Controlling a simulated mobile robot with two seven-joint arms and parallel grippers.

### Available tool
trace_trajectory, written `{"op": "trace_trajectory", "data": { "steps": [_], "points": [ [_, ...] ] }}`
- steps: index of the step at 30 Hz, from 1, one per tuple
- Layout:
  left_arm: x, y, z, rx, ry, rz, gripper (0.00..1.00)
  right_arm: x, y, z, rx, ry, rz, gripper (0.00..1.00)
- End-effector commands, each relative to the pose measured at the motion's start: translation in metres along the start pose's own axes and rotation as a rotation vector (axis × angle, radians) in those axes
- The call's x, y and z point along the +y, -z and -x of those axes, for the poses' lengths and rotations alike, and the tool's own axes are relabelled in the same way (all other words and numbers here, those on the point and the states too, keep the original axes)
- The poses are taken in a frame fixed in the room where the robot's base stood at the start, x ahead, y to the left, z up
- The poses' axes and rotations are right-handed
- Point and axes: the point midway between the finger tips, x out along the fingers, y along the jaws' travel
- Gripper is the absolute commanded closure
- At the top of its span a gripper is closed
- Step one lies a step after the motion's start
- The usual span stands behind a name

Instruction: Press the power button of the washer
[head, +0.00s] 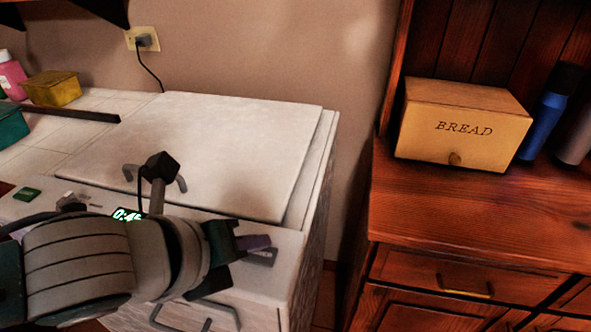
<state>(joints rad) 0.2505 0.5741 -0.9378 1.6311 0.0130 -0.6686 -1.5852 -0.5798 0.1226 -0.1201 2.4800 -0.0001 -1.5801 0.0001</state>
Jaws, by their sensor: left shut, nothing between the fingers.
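The white washer (235,150) stands against the wall with its lid down. Its front control strip carries a lit display (127,214) that reads about 0:45, partly covered by my arm. A small green button (27,194) sits at the strip's left end; I cannot tell whether it is the power button. My left arm crosses in front of the strip from the left. My left gripper (262,249) is shut and empty, over the right end of the strip; I cannot tell whether it touches. My right gripper is out of view.
A bread box (462,124) and a blue bottle (546,122) stand on the wooden cabinet (470,210) at right. A yellow box (52,88) and a pink bottle (11,75) are at the back left. A handle (205,318) sticks out from the washer's front.

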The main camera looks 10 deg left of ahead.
Motion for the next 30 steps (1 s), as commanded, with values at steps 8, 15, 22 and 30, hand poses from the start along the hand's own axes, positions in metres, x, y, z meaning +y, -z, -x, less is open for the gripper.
{"op": "trace_trajectory", "data": {
  "steps": [8, 15, 22, 30],
  "points": [
    [0.0029, 0.0029, -0.0043, 0.000, 0.000, 0.000, 1.00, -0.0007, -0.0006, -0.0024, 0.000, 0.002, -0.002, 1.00],
    [0.0031, 0.0033, -0.0046, 0.000, 0.000, 0.000, 1.00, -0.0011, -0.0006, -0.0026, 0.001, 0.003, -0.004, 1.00],
    [0.0043, 0.0048, -0.0064, 0.000, 0.001, 0.000, 1.00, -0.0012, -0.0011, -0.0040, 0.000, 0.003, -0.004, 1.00],
    [0.0017, 0.0023, -0.0029, 0.001, 0.001, 0.000, 1.00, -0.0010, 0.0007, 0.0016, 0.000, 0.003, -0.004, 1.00]
  ]
}}
